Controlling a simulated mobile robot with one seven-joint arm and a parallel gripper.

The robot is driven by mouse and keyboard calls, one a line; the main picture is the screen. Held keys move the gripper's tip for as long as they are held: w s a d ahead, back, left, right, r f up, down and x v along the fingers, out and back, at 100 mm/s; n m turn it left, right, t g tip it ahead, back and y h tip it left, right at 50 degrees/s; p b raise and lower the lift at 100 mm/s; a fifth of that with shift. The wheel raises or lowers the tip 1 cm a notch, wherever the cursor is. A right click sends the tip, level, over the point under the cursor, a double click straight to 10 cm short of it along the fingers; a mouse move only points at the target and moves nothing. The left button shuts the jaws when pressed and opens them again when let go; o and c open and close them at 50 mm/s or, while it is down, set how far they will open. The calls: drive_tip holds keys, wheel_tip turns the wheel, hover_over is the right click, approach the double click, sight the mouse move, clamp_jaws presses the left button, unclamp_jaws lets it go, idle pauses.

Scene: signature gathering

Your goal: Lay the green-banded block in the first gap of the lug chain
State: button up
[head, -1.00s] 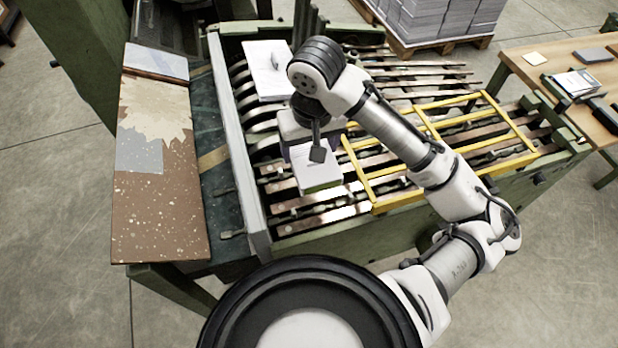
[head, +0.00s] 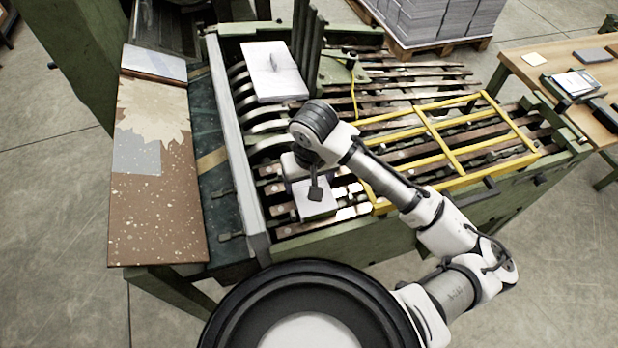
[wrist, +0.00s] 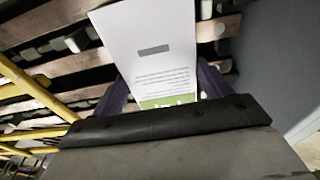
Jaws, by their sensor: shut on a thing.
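The green-banded block is a white printed block with a green band at one end. In the wrist view the block (wrist: 155,55) lies between the two fingers of my gripper (wrist: 160,95), with the green band near the palm. In the head view the block (head: 316,203) shows below my gripper (head: 305,182), low over the near left end of the lug chain (head: 350,213). The wrist view shows the chain's brown slats (wrist: 62,75) beyond the block. I cannot tell whether the block touches the slats.
A yellow guard frame (head: 451,158) covers the chain to the right. A white stack (head: 273,72) with a handle sits at the far left of the chain. A light metal rail (head: 238,165) bounds the left side. A brown speckled board (head: 158,215) lies further left.

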drive_tip(key=shift+f, duration=0.15)
drive_tip(key=o, duration=1.3)
drive_tip(key=shift+c, duration=0.2)
wheel_tip(320, 180, up, 12)
drive_tip(key=s+p, duration=0.1)
drive_tip(key=shift+s+d, duration=0.2)
